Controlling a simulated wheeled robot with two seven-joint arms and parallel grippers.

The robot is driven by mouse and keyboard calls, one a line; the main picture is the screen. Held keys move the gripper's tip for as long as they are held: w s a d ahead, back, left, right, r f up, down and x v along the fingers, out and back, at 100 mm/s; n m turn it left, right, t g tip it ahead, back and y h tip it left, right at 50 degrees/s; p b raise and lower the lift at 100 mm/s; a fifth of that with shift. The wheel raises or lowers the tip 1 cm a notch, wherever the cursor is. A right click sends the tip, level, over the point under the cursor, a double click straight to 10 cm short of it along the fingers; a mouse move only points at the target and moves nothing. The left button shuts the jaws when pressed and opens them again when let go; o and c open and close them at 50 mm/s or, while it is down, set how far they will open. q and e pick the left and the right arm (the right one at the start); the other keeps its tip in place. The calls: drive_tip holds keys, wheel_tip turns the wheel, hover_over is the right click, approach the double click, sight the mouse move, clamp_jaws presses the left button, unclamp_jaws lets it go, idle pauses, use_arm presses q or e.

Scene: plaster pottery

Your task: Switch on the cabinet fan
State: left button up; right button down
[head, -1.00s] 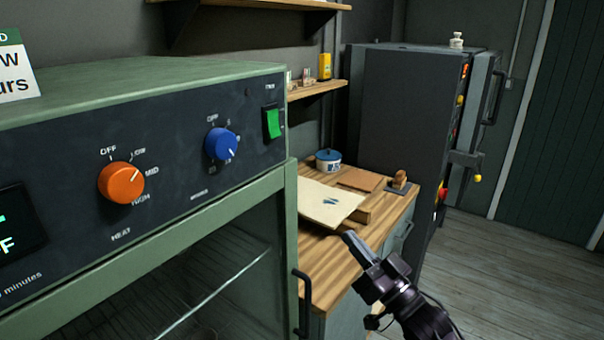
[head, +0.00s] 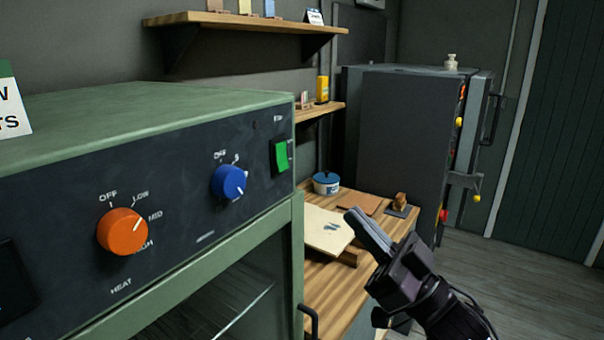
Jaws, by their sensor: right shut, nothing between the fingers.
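The green cabinet's dark control panel (head: 75,200) fills the left of the head view. A green rocker switch (head: 281,156) sits at the panel's right end, under a label too small to read surely. I cannot tell whether the switch is on or off. A blue knob (head: 229,181) is left of it, and an orange HEAT knob (head: 122,232) is further left. My right gripper (head: 364,228) is shut and empty, in front of the wooden bench, right of and below the switch and apart from it. My left gripper is not in view.
The wooden bench (head: 325,285) beyond the cabinet holds a pale board (head: 328,228) and a blue pot (head: 326,183). A dark grey cabinet (head: 395,140) stands behind. Shelves (head: 240,24) hang on the wall. Floor at right (head: 510,280) is clear.

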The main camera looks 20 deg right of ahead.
sight(284, 163)
drive_tip(key=p+x, duration=0.2)
drive_tip(key=x, duration=0.1)
drive_tip(key=f+p+x, duration=0.1)
drive_tip(key=x, duration=0.3)
drive_tip(key=w+p+x, duration=0.1)
drive_tip(key=p+x, duration=0.1)
drive_tip(key=x, duration=0.1)
drive_tip(key=shift+w+a+f+p, duration=0.15)
drive_tip(key=shift+a+f+p, duration=0.05)
drive_tip(key=shift+a+p, duration=0.2)
drive_tip(key=shift+w+a+f, duration=0.2)
drive_tip(key=shift+w+a, duration=0.1)
drive_tip(key=shift+a, duration=0.05)
drive_tip(key=shift+w+a+f+b, duration=0.15)
drive_tip(key=shift+f+b, duration=0.25)
drive_tip(key=shift+b, duration=0.6)
drive_tip(key=shift+w+r+t+y, duration=0.1)
drive_tip(key=shift+r+t+y, duration=0.1)
drive_tip(key=shift+t+y, duration=0.15)
